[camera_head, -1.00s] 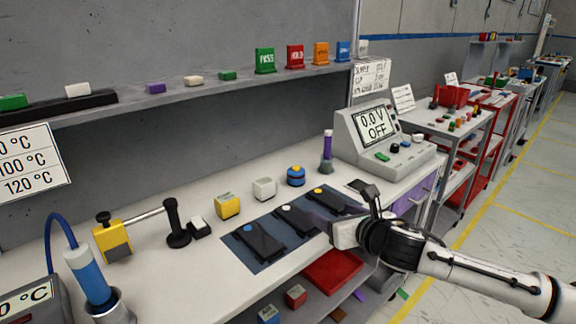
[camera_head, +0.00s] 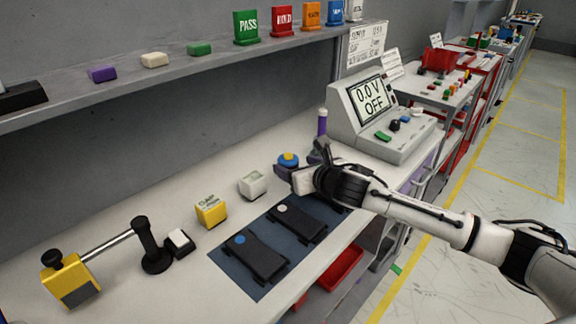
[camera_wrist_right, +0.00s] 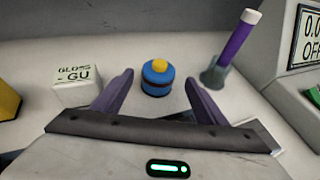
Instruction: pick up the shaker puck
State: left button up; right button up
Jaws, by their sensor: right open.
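The shaker puck is a small round blue piece (camera_head: 287,160) with a yellow top, on the white bench. It also shows upright in the right wrist view (camera_wrist_right: 157,84), between and just beyond my two purple finger pads. My right gripper (camera_head: 301,165) is open and empty, close in front of the puck, and hides part of it in the head view. I cannot tell whether the fingers reach around its sides. My left gripper is not in view.
A white block (camera_head: 253,185) stands left of the puck and a purple-handled tool (camera_head: 322,124) in a stand right of it. The meter box (camera_head: 375,115) is farther right. A dark blue mat (camera_head: 225,262) with black devices lies in front.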

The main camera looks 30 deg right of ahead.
aim_at(292, 162)
jog(key=x, duration=0.5)
jog(key=shift+a+r, duration=0.1)
jog(key=shift+a, duration=0.05)
jog(key=c, duration=1.4)
jog(key=shift+r, duration=0.2)
jog(key=shift+c, duration=0.5)
